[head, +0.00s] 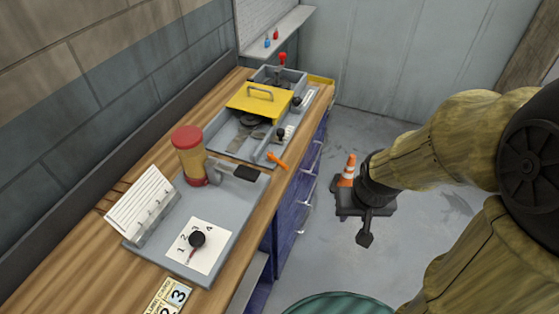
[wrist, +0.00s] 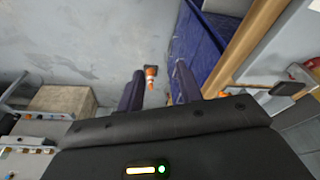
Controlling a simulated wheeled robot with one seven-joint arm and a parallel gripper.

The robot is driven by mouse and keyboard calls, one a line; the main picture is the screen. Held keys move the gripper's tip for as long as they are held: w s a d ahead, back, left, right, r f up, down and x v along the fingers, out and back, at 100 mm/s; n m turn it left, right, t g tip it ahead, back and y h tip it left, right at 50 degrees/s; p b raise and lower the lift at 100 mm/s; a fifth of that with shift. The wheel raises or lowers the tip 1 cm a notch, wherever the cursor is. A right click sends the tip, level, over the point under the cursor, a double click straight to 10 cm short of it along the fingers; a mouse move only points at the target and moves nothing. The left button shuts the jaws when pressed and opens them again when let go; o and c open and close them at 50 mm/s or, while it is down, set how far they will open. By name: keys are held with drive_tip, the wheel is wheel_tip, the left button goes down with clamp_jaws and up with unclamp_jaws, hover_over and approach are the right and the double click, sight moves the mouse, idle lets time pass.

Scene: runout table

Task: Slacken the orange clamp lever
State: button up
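The orange clamp lever (head: 277,160) is at the front right corner of the grey tray unit on the workbench, close to the bench's front edge.
The wooden bench (head: 85,260) carries a grey plate with a red-capped jar (head: 188,155), a black paddle (head: 245,173) and a numbered dial (head: 197,239). A yellow cover (head: 258,101) lies behind the lever. A traffic cone (head: 348,170) stands on the floor; a green round thing (head: 340,305) is in front.

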sight(273, 157)
drive_tip(key=w+d+f+n+t+y+b, duration=0.1)
drive_tip(key=w+f+n+t+b, duration=0.45)
drive_tip(key=w+f+b, duration=0.4)
drive_tip(key=w+a+f+n+t+y+b, duration=0.4)
drive_tip(key=a+y+b, duration=0.3)
drive_tip(key=y, duration=0.3)
drive_tip(key=shift+w+a+n+t+y, duration=0.25)
drive_tip(key=shift+w+n+t+y, duration=0.15)
drive_tip(key=shift+w+n+t, duration=0.3)
drive_tip(key=p+x, duration=0.2)
drive_tip(key=x, duration=1.5)
drive_tip(key=shift+a, duration=0.2)
